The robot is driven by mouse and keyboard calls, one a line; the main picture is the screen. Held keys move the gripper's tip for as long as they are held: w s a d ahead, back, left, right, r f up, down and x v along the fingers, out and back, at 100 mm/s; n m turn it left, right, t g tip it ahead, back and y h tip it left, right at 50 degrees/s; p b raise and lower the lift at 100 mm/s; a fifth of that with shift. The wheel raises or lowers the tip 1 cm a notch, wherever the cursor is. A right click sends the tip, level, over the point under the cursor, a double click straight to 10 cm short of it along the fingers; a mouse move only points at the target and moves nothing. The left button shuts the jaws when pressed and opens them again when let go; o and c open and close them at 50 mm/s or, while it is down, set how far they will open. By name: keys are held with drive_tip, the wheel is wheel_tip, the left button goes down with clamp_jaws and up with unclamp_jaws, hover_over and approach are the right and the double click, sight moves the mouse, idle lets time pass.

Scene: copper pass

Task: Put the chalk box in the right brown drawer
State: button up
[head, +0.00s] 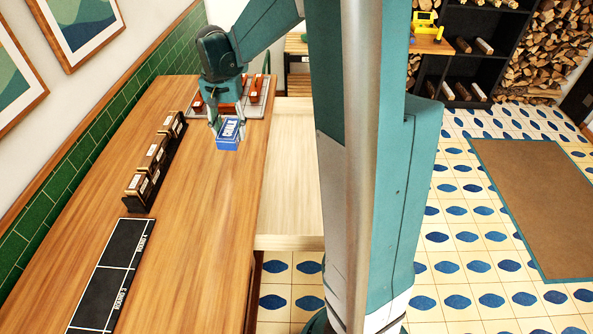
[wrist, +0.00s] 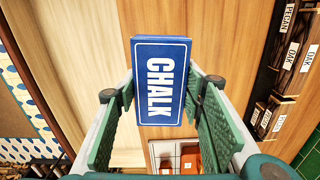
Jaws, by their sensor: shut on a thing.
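The chalk box (head: 228,134) is blue with white CHALK lettering. In the wrist view the chalk box (wrist: 160,78) sits between the two green fingers of my gripper (wrist: 158,92). My gripper (head: 226,122) is shut on it in the head view, over the counter near its right edge. I cannot tell the gap below the box. An open drawer (head: 290,185) of pale wood sticks out from the counter's right side, and its inside looks empty where visible. The drawer (wrist: 75,35) also shows left of the box in the wrist view. My arm hides its outer side.
The wooden counter (head: 190,230) holds a row of dark labelled holders (head: 155,160), a black board (head: 112,275) and a tray (head: 257,108) with reddish-brown blocks behind my gripper. Bare counter lies in front of the box. Tiled floor (head: 470,240) is at the right.

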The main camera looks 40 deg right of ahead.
drive_tip(key=d+b, duration=0.3)
drive_tip(key=d, duration=1.3)
drive_tip(key=b, duration=0.3)
hover_over(314, 164)
wheel_tip(314, 164, down, 23)
drive_tip(key=shift+n, duration=0.3)
drive_tip(key=shift+f+b, duration=0.6)
drive_tip(key=shift+f, duration=2.5)
drive_tip(key=shift+f+b, duration=0.45)
drive_tip(key=shift+f, duration=1.4)
drive_tip(key=shift+f, duration=0.15)
